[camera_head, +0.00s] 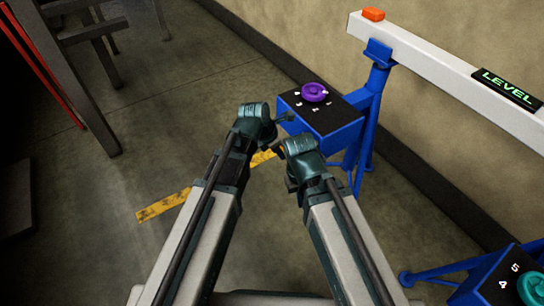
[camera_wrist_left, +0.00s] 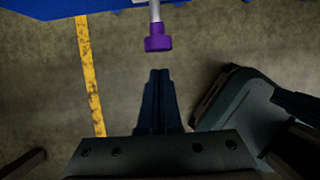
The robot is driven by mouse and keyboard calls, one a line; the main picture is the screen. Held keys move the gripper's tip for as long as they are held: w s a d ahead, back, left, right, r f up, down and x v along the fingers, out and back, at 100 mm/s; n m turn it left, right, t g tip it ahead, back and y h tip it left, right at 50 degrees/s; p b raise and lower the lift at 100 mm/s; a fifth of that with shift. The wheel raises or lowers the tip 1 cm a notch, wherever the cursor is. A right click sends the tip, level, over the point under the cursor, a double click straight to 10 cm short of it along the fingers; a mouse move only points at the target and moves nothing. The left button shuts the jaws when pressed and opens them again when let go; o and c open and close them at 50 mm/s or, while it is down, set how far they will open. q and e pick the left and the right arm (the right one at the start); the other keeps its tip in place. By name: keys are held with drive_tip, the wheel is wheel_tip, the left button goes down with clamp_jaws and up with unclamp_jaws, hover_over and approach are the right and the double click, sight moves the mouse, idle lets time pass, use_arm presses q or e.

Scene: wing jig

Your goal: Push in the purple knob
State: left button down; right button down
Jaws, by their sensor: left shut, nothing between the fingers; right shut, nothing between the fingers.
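In the left wrist view a purple knob (camera_wrist_left: 157,38) sits on the end of a light metal shaft that sticks out from the blue box's edge. My left gripper (camera_wrist_left: 158,74) is shut and empty, its tips pointing at the knob with a small gap between. In the head view my left gripper (camera_head: 287,117) is beside the blue box (camera_head: 333,138); I cannot make out the shaft-mounted knob there. A purple dial (camera_head: 314,92) lies on the box's black top. My right gripper (camera_head: 291,182) is shut and empty, lower and nearer, partly hidden by its wrist.
The blue box is on a blue stand (camera_head: 376,100) under a long white beam (camera_head: 420,55) with an orange block (camera_head: 373,14) and a LEVEL display (camera_head: 507,88). A second box with a teal dial (camera_head: 532,288) is at lower right. Yellow tape (camera_head: 165,205) marks open floor.

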use_arm(q)
drive_tip(key=shift+w+d, duration=0.45)
drive_tip(key=shift+d, duration=0.15)
drive_tip(key=w+d, duration=0.2)
drive_tip(key=d, duration=0.1)
drive_tip(key=shift+w+d, duration=0.1)
drive_tip(key=shift+w, duration=0.1)
